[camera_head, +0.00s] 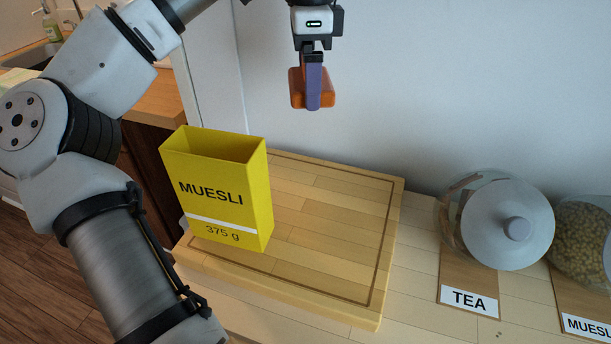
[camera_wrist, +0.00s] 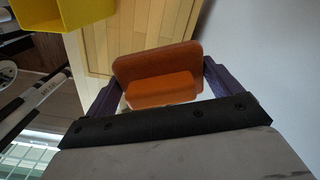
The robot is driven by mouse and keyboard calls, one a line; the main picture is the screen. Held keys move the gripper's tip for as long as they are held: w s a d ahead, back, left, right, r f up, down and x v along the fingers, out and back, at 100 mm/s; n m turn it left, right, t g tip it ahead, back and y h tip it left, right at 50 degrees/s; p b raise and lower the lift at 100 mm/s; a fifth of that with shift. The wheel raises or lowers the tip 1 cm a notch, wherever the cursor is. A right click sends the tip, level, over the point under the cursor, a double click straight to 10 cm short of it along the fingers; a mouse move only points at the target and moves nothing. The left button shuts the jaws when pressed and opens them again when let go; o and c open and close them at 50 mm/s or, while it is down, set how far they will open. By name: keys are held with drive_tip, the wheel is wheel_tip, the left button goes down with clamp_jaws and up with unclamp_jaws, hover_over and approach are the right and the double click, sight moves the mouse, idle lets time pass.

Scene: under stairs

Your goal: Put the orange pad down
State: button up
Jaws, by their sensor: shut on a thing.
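The orange pad (camera_head: 297,88) is held in my gripper (camera_head: 313,84), high above the back of the wooden board and in front of the white wall. In the wrist view the orange pad (camera_wrist: 157,72) sits between the two purple fingers of my gripper (camera_wrist: 160,84), which touch it on both sides. Nothing touches the pad from below. Part of the pad is hidden behind the near finger in the head view.
A wooden board (camera_head: 330,262) lies on the counter (camera_head: 410,318). An open yellow muesli box (camera_head: 225,195) stands on its left part; the board's right part is bare. A tea jar (camera_head: 507,222) and a muesli jar (camera_head: 582,240) stand at the right.

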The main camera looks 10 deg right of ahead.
sight(308, 184)
drive_tip(key=shift+f, duration=0.1)
wheel_tip(308, 184, down, 19)
drive_tip(key=shift+f, duration=0.2)
idle(0.3)
drive_tip(key=shift+f, duration=0.1)
drive_tip(key=o, duration=0.7)
wheel_tip(308, 184, up, 12)
drive_tip(key=shift+r, duration=0.1)
idle(0.3)
